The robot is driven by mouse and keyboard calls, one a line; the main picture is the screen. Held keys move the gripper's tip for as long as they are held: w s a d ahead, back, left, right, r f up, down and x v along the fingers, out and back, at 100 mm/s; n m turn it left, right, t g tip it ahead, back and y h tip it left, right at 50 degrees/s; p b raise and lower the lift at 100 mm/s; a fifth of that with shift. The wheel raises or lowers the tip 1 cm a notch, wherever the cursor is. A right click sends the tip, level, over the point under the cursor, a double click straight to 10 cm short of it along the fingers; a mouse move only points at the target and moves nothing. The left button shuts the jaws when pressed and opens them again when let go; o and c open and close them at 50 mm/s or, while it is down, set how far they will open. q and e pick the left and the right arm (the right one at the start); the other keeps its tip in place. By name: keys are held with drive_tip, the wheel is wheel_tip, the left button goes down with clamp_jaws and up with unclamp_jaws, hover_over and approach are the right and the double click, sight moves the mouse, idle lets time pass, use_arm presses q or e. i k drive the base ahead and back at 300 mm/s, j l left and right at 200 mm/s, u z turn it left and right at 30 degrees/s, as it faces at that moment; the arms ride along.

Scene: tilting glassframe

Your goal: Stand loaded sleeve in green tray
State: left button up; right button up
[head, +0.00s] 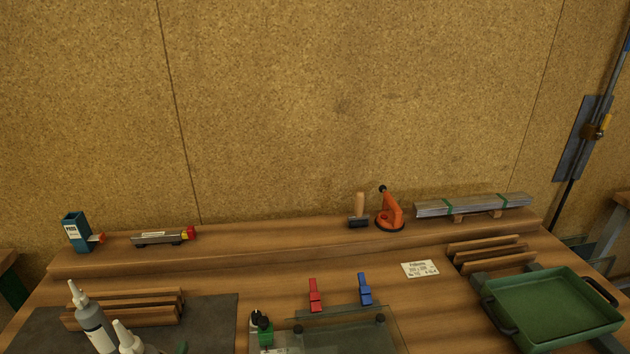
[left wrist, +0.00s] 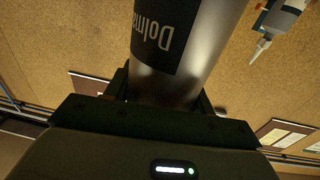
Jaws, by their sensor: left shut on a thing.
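The green tray (head: 553,312) stands at the right front of the bench in the head view. It has raised walls and dark handles, and its visible floor is empty. In the left wrist view my left gripper (left wrist: 163,100) is shut on a grey metallic cylinder (left wrist: 213,55) with a black label, its lettering partly cut off. The cylinder runs out of the top of the picture, so I cannot see its far end or contents. I cannot tell for sure that it is the sleeve. I cannot make out either gripper in the head view.
Wooden slotted racks stand behind the tray (head: 490,252) and at left (head: 130,306). Nozzle bottles (head: 92,322) stand front left. Red (head: 315,295) and blue (head: 365,289) clamps stand near a glass pane (head: 345,330). An orange suction lifter (head: 390,210) sits on the back shelf.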

sight(526, 328)
drive_tip(key=l, duration=0.75)
drive_tip(key=i+l+z, duration=0.1)
drive_tip(key=l, duration=1.35)
drive_tip(key=i+l+z, duration=0.15)
drive_tip(key=l, duration=0.6)
